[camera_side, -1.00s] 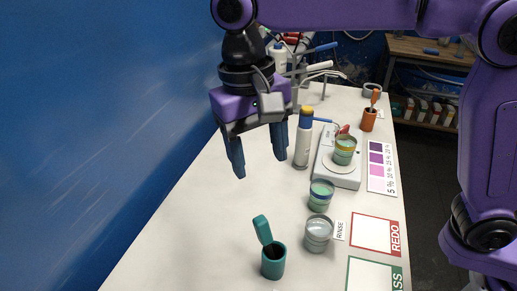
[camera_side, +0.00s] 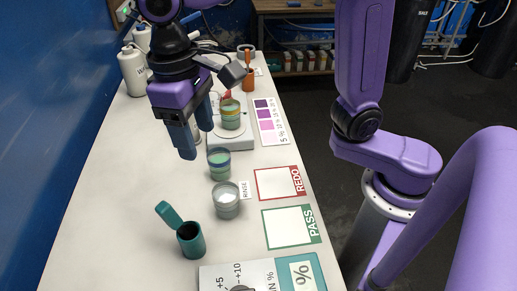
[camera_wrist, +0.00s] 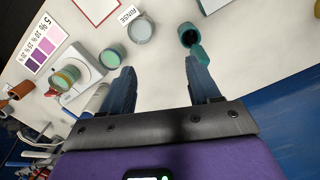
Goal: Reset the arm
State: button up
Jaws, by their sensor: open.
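My gripper (camera_side: 197,138) hangs with its fingers down above the white table, left of the scale in the side view. In the wrist view my gripper (camera_wrist: 160,68) has its two blue fingers spread apart with nothing between them. That cup also shows beyond one fingertip in the wrist view (camera_wrist: 188,36).
A banded jar (camera_side: 231,116) stands on the scale (camera_side: 238,141). Another banded jar (camera_side: 219,164) and a grey cup (camera_side: 226,200) by the RINSE label stand nearer. REDO (camera_side: 258,184) and PASS (camera_side: 270,229) mats lie bare. A dial panel (camera_side: 218,272) is at the front.

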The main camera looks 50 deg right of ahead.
jog(key=s+d+f+n, duration=0.3)
jog(key=s+d+n, duration=0.1)
jog(key=d, duration=0.6)
jog(key=shift+s+d+f, duration=0.15)
jog(key=shift+s+f, duration=0.2)
jog(key=shift+s, duration=0.4)
jog(key=shift+o, duration=0.3)
jog(key=s+d+f+n+y, duration=0.1)
jog(key=s+d+f+n, duration=0.3)
jog(key=s+d, duration=0.4)
jog(key=d, duration=0.2)
jog(key=shift+s+d+f+t, duration=0.35)
jog(key=shift+s+f+t, duration=0.05)
jog(key=o, duration=0.7)
jog(key=shift+s+d+f, duration=0.1)
jog(key=shift+s+d, duration=0.05)
jog(key=shift+s, duration=0.05)
jog(key=shift+c, duration=0.2)
jog(key=w+a+r+m+g, duration=0.1)
jog(key=w+a+r+g, duration=0.1)
jog(key=a+r, duration=0.65)
jog(key=w+a+r+m+g, duration=0.1)
jog(key=a+r+m+g, duration=0.15)
jog(key=a+r, duration=0.6)
jog(key=a+x, duration=0.2)
jog(key=x, duration=1)
jog(key=shift+w+a+f+n+y, duration=0.25)
jog(key=shift+w+a+n+y, duration=0.05)
jog(key=shift+n+y, duration=0.1)
jog(key=shift+r, duration=0.1)
